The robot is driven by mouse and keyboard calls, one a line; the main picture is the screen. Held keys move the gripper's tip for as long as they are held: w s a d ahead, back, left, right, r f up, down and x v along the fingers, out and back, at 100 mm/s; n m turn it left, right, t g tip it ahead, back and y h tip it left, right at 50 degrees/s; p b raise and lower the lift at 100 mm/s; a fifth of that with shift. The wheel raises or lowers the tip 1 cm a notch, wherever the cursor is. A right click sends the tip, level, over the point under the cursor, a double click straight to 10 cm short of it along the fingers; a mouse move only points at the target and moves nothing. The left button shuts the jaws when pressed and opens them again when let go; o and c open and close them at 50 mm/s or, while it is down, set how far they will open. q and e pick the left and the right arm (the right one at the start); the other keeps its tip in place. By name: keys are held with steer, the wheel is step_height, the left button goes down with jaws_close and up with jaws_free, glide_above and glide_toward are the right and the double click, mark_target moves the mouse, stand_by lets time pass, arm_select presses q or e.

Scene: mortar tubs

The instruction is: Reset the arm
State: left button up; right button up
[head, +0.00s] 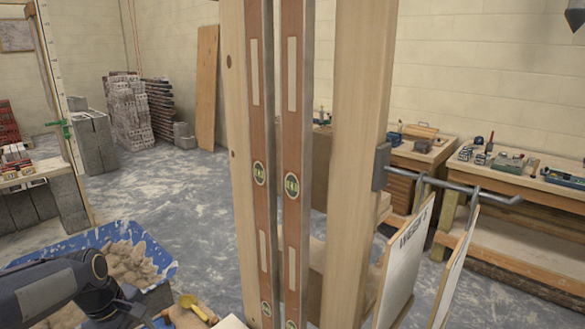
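My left arm comes in at the bottom left, and its gripper (148,316) is partly cut off by the bottom edge. It is over the near side of a blue mortar tub (160,247). I cannot tell whether its fingers are open or shut, or whether they hold anything. My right arm and gripper are not in view. The tub holds sandy brown mortar (125,262). A yellow tool (195,306) lies on a tan heap to the right of the gripper.
A wooden post (245,150) with two long spirit levels (292,110) stands close in the middle. A second post (355,150) carries a metal rail (450,186) with hanging boards (405,260). Workbenches (510,175) line the right wall. Grey floor (190,215) is open behind the tub.

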arm_select(q)
steer(key=s+d+r+m+t+h, duration=0.1)
steer(key=s+d+m, duration=0.5)
steer(key=s, duration=0.3)
steer(key=s+d+r+m+t+h, duration=0.1)
steer(key=s+d+r+m+t, duration=0.1)
steer(key=s+d+m, duration=0.4)
steer(key=s+d, duration=0.1)
steer(key=s, duration=0.2)
steer(key=shift+s+d+t, duration=0.3)
steer(key=shift+s+d, duration=0.05)
